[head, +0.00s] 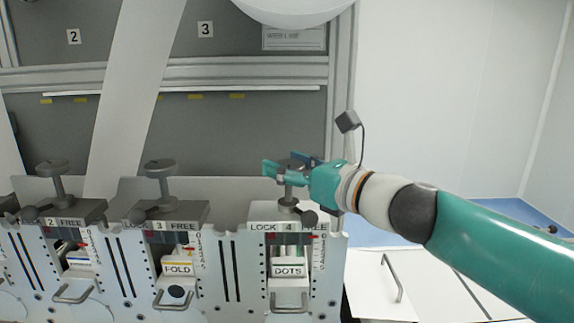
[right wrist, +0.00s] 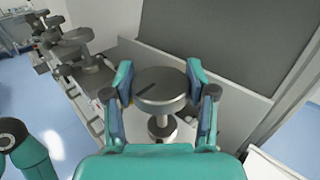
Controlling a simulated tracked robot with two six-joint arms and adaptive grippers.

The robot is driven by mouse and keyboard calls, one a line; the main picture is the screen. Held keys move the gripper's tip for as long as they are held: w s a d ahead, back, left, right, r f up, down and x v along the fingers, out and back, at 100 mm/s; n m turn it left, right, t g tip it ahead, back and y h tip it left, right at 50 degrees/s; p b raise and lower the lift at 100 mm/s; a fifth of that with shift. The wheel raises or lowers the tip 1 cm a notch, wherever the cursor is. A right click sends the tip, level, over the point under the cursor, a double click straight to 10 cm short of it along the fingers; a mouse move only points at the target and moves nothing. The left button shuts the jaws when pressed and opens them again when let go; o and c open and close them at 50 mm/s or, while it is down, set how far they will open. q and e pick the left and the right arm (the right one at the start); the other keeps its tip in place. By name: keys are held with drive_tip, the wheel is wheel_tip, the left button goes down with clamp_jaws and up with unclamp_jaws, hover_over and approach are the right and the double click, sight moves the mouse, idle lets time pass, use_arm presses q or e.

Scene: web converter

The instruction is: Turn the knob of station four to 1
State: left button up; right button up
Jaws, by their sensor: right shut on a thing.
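The knob of station four is a grey round disc (head: 291,161) on a short post at the right end of the row. In the right wrist view its top (right wrist: 160,86) shows a dark slot mark. My right gripper (head: 285,170) is shut on this knob, with one finger on each side of its rim (right wrist: 162,88). Below it, the station four block (head: 266,227) reads "LOCK 4", and a dark ball lever (head: 308,218) covers part of the top on the right. A scale (head: 318,250) runs down its front; its small figures are hard to read. My left gripper is not in view.
Station three (head: 170,213) and station two (head: 66,212) stand to the left with similar knobs and read "FREE". A white web (head: 130,90) runs down behind them. A white panel with a handle (head: 399,285) lies at the lower right, under my right arm.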

drive_tip(key=shift+c, duration=0.9)
